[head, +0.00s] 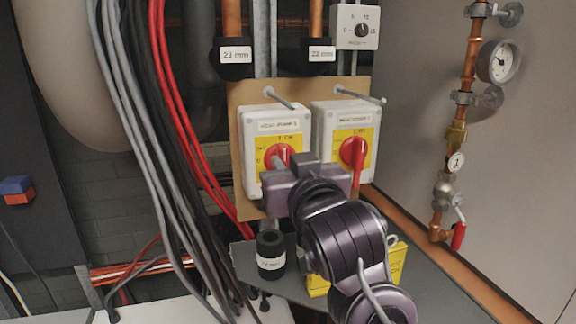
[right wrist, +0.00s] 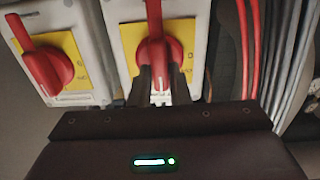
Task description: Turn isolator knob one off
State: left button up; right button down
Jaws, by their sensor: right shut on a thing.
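Isolator one, a white box (head: 254,129) labelled HEAT PUMP 1, has a yellow plate and a red knob (head: 279,154). My right gripper (head: 284,168) is in front of it and hides the knob's lower part. In the right wrist view, the dark fingers (right wrist: 160,85) are shut on the red knob (right wrist: 153,52), one on each side. Its handle stands about vertical in the head view. Isolator two (head: 329,112), on the right, has a red knob (head: 354,153) with its handle hanging down; this knob also shows in the wrist view (right wrist: 47,66). My left gripper is not in view.
Grey, black and red cables (head: 150,130) hang to the left. A grey dial box (head: 354,28) is above. Copper pipework with a gauge (head: 498,61) runs at the right. A black cylinder (head: 270,255) and a yellow object (head: 397,264) are on the shelf below.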

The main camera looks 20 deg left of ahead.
jog(key=shift+s+a+f+n+b, duration=0.1)
jog(key=shift+n+b, duration=0.65)
jog(key=shift+n, duration=2.2)
jog(key=shift+a+f+n+b, duration=0.1)
jog(key=shift+n+b, duration=0.6)
jog(key=shift+n, duration=2.2)
jog(key=shift+s+a+f+n+b, duration=0.1)
jog(key=shift+n+b, duration=0.65)
jog(key=shift+n, duration=2.2)
jog(key=c, duration=1.4)
grip_release()
jog(key=shift+o, duration=0.2)
